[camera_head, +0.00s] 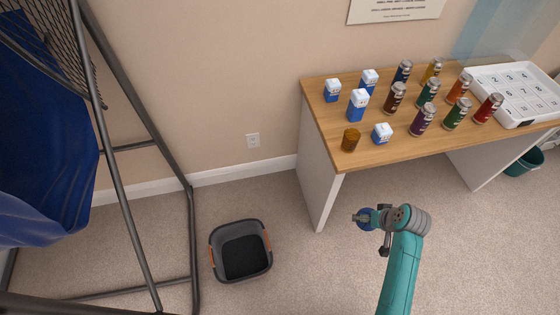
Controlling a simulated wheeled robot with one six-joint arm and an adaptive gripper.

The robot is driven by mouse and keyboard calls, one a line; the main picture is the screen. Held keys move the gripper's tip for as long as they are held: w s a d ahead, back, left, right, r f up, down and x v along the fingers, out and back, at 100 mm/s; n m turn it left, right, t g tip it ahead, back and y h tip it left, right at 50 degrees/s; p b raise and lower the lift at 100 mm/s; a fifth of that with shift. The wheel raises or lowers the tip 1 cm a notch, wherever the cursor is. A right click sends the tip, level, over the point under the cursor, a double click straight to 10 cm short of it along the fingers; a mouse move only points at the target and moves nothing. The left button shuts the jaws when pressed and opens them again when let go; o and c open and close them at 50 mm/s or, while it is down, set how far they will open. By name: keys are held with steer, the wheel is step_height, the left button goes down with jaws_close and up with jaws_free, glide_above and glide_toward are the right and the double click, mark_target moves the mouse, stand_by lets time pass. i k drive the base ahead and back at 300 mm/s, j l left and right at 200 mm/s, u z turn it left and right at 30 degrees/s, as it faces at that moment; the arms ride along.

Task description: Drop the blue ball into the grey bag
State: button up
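The blue ball (368,225) is at the tip of my gripper (362,217), which appears shut on it; the fingers cover part of the ball. The gripper is in the air over the carpet, just in front of the wooden table. The grey bag (219,272), an open-topped square container with orange handles and a dark inside, stands on the carpet to the left of my gripper and apart from it.
The wooden table (325,119) holds several cans, small blue-and-white cartons, a brown cup (350,140) and a white numbered tray (521,123). A dark metal frame (193,235) with blue fabric (45,130) stands at left. Carpet between gripper and bag is clear.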

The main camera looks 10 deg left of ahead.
mark_target(247, 258)
steer(key=i+u, duration=0.25)
steer(key=u, duration=0.2)
steer(key=i+l+u, duration=0.15)
steer(key=u, duration=0.3)
steer(key=i+l+u, duration=0.25)
steer(key=u, duration=0.15)
steer(key=i+l+u, duration=0.2)
steer(key=u, duration=0.25)
steer(key=l, duration=0.1)
